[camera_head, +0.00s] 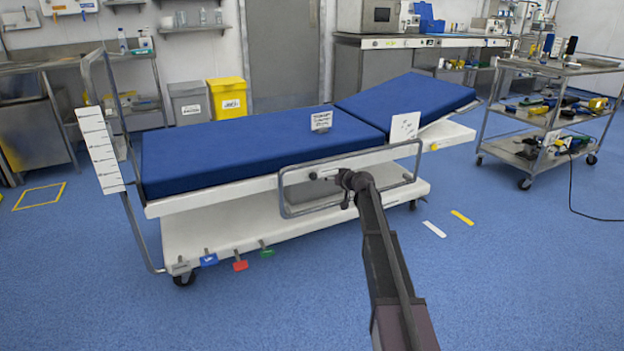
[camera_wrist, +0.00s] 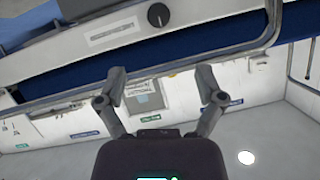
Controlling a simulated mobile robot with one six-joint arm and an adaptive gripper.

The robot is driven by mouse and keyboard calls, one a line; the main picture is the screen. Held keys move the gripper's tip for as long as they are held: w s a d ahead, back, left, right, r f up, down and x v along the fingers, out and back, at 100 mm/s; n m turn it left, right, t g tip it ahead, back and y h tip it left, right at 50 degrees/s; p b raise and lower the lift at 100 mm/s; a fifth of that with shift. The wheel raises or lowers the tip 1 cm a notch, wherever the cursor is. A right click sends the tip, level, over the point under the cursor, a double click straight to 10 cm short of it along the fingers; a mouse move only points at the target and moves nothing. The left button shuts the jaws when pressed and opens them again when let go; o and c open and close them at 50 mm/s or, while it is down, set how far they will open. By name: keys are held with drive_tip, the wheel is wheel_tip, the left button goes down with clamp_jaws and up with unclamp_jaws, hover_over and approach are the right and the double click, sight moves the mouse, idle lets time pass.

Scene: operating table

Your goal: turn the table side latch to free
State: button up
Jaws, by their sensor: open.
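The operating table has a blue mattress and a white side frame (camera_head: 225,192). A grey side rail loop (camera_head: 282,192) stands along its near side. In the wrist view, a round dark knob (camera_wrist: 158,14) with a light pointer mark sits on the white side panel, beside a grey label plate (camera_wrist: 110,34); I take it for the side latch. The rail bar (camera_wrist: 150,74) crosses below the knob there. My gripper (camera_wrist: 160,70) is open and empty, its fingers apart and pointing toward the panel, not touching the knob. In the head view, my gripper end (camera_head: 348,181) is at the table's side and small.
A tool cart (camera_head: 545,125) stands at the right with a cable on the floor. Coloured pedals, one red (camera_head: 240,265), stick out under the table's left part. A yellow bin (camera_head: 228,98) stands behind the table.

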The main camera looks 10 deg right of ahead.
sight(314, 177)
drive_tip(key=shift+w, duration=0.2)
drive_tip(key=b+x, duration=0.2)
drive_tip(key=x, duration=0.4)
drive_tip(key=b+x, duration=0.2)
drive_tip(key=x, duration=0.4)
drive_tip(key=shift+s+f+b, duration=0.15)
drive_tip(key=shift+f+b, duration=0.05)
drive_tip(key=shift+b, duration=0.1)
drive_tip(key=shift+x, duration=0.9)
